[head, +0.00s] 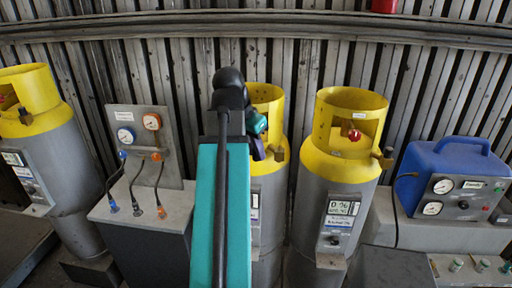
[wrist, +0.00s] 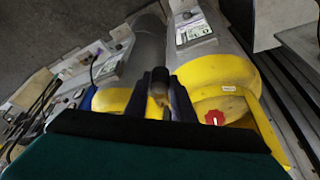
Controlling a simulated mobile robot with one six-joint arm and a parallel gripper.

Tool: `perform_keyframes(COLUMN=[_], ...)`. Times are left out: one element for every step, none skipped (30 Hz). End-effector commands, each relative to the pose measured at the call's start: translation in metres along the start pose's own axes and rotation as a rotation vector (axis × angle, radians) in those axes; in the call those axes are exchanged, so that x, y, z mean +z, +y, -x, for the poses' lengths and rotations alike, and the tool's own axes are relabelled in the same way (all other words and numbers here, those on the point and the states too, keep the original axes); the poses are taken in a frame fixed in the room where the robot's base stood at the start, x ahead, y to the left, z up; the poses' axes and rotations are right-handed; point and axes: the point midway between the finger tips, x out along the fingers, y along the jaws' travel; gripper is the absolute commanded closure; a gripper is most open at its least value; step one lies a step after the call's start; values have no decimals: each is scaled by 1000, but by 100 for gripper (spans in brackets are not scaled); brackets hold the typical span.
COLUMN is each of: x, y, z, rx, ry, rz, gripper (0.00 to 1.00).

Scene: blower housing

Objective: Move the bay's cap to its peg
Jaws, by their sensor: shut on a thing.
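My gripper (head: 262,146) is at the yellow collar of the middle cylinder (head: 268,185), and my teal arm hides part of that cylinder in the head view. In the wrist view, my gripper (wrist: 160,95) has its two dark fingers on either side of a small dark cylindrical cap (wrist: 160,75) and is shut on it. A brass-coloured part (wrist: 157,102) shows between the fingers beside the cap. I cannot tell whether the cap touches the valve outlet or is clear of it. I cannot make out the peg in either view.
A right cylinder (head: 337,190) with a yellow collar and red knob stands close by; another cylinder (head: 50,150) stands at far left. A gauge panel (head: 143,150) with hoses is left of my arm. A blue gauge case (head: 450,175) sits at right. A ribbed wall is behind.

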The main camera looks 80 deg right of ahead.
Motion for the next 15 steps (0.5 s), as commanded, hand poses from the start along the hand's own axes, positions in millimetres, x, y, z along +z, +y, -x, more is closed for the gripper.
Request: perform_keyframes(x=[0,0,0,1,1,3,4,6,9,11,14,19,23,27,33], y=[0,0,-1,-1,-2,-4,-6,-9,-13,-17,-21,-28,-34,-40,-48], z=[0,0,0,0,-1,-1,-1,-2,-2,-3,-4,-4,-5,-6,-7], rx=[0,0,-1,-1,-2,-4,-7,-9,-14,-18,-22,-29,-35,-42,-51], ry=[0,0,0,0,0,-1,-1,-1,-2,-2,-2,-3,-3,-4,-4], rz=[0,0,2,3,6,12,18,25,37,47,59,77,93,109,135], gripper=[99,99,99,99,99,99,99,99,99,99,99,99,99,99,99])
